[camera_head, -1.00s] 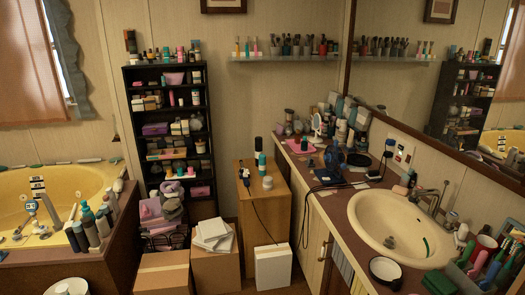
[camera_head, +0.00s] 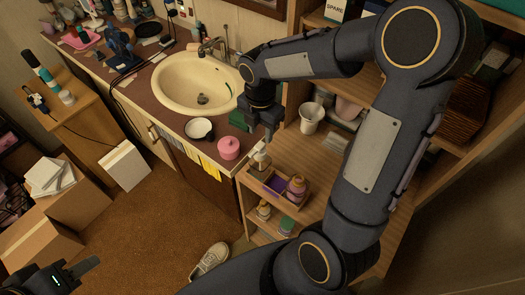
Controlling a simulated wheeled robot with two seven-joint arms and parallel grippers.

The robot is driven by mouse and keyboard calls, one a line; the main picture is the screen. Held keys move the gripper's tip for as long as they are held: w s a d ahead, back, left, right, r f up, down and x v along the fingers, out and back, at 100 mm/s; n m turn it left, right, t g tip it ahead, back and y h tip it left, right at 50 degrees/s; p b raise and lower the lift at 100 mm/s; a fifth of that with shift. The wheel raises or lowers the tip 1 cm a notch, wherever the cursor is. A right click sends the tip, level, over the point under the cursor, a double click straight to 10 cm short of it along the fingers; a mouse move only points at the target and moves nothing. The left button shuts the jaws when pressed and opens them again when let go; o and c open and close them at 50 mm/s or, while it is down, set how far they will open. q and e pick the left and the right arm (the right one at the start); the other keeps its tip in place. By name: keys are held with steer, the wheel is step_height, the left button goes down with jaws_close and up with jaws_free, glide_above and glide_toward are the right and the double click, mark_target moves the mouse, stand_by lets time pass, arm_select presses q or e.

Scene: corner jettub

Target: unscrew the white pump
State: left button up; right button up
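The white pump (camera_head: 260,158) stands at the near left corner of the wooden shelf top, beside a small tray. My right gripper (camera_head: 266,138) points down just above it, with its fingers close to the top of the pump. The fingers overlap in this view, so I cannot tell whether they are open or shut, or whether they touch the pump. My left gripper (camera_head: 82,268) is at the lower left, low over the brown floor and away from the pump. A dark finger shows, but its opening is unclear.
The tray (camera_head: 266,190) holds a purple item and a pink-and-orange bottle (camera_head: 296,186). A white cup (camera_head: 312,117) stands behind. To the left, the counter holds a pink jar (camera_head: 229,148), a bowl (camera_head: 199,129) and the sink (camera_head: 195,80). A shoe (camera_head: 209,261) lies on the floor.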

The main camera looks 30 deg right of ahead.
mark_target(260, 144)
steer(key=shift+s+f+b, duration=0.1)
steer(key=shift+f+b, duration=0.55)
steer(key=shift+f, duration=0.15)
steer(key=shift+f+b, duration=2.3)
steer(key=shift+f, duration=0.35)
steer(key=c, duration=0.5)
steer(key=n, duration=0.1)
steer(key=n+p, duration=0.2)
steer(key=n, duration=0.1)
steer(key=shift+a+r, duration=0.1)
steer(key=shift+r, duration=0.15)
steer(key=shift+f+n+p, duration=0.1)
steer(key=shift+n+p, duration=0.45)
steer(key=shift+n, duration=0.35)
